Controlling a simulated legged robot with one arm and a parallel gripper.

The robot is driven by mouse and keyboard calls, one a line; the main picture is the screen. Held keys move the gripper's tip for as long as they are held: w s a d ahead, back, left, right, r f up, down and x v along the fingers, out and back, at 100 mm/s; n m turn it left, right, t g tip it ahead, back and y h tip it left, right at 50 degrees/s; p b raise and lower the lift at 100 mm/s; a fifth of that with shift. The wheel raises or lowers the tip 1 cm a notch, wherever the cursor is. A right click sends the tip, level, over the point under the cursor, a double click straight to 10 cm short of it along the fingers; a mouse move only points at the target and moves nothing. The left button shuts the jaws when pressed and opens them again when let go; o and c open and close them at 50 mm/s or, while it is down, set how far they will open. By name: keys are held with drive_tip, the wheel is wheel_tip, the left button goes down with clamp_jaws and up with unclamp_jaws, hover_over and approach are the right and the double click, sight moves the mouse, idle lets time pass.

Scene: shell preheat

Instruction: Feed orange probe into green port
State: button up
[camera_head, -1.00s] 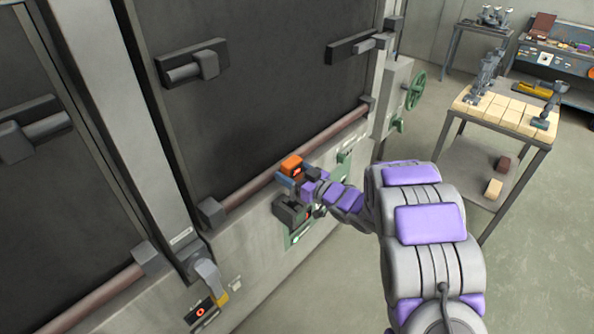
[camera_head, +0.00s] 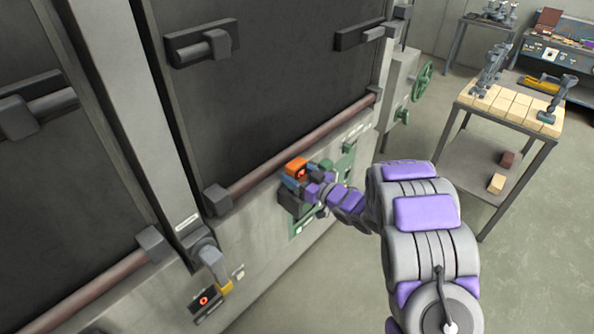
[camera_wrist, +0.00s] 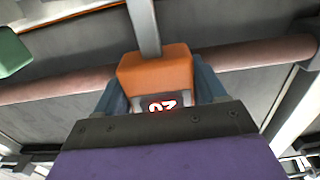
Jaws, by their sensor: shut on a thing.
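The orange probe (camera_head: 297,166) is held in my gripper (camera_head: 294,181), in front of the cabinet's lower panel. In the wrist view the orange probe (camera_wrist: 155,72) sits between the two blue fingers of my gripper (camera_wrist: 155,90), with a small lit display below its orange part. The green port plate (camera_head: 303,226) is on the panel just below the probe, partly covered by a dark block and my gripper. Another green part (camera_head: 346,160) is on the panel to the right. I cannot tell whether the probe touches a port.
A reddish pipe (camera_head: 262,168) runs along the panel above the probe. A lever handle (camera_head: 211,259) and a red-lit box (camera_head: 205,300) are lower left. A table with pale blocks (camera_head: 512,107) stands right, and the floor between is open.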

drive_tip(key=shift+d+f, duration=0.25)
drive_tip(key=shift+f, duration=0.25)
drive_tip(key=shift+d+f, duration=0.2)
drive_tip(key=shift+f, duration=0.3)
drive_tip(key=shift+a+f+b, duration=0.3)
drive_tip(key=shift+f+b, duration=0.1)
drive_tip(key=shift+f, duration=0.3)
drive_tip(key=shift+d, duration=0.15)
drive_tip(key=o, duration=1.3)
drive_tip(key=p+v, duration=0.2)
drive_tip(key=v, duration=1.5)
drive_tip(key=shift+d, duration=0.2)
drive_tip(key=shift+f, duration=0.1)
